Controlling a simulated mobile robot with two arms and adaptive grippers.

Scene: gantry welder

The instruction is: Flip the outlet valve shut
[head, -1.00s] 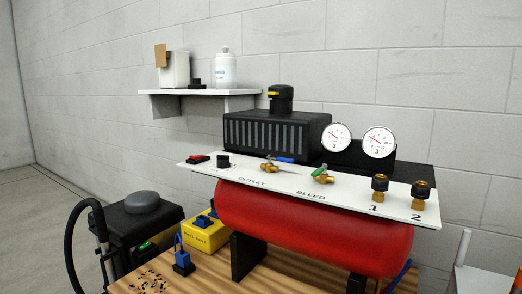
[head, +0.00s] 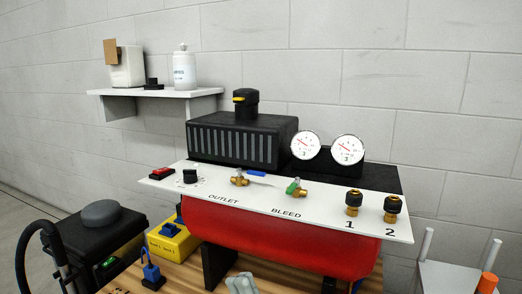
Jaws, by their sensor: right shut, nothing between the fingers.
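The outlet valve (head: 240,180) is a brass fitting on the white panel above the word OUTLET. Its lever has a blue grip (head: 256,173) that points to the right, along the panel. The bleed valve (head: 296,190), with a green handle, sits to its right above the word BLEED. My right gripper (head: 241,284) shows only in part, as a light grey shape at the bottom edge. It is shut and empty, in front of the red tank and below the panel, apart from the outlet valve. My left gripper is not in view.
The white panel (head: 330,218) lies over the red tank (head: 290,240). It also carries a red switch (head: 162,170), a black knob (head: 190,176) and two brass couplers (head: 353,202). Two gauges (head: 347,149) and a black motor housing (head: 240,139) stand behind. Space in front of the panel is free.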

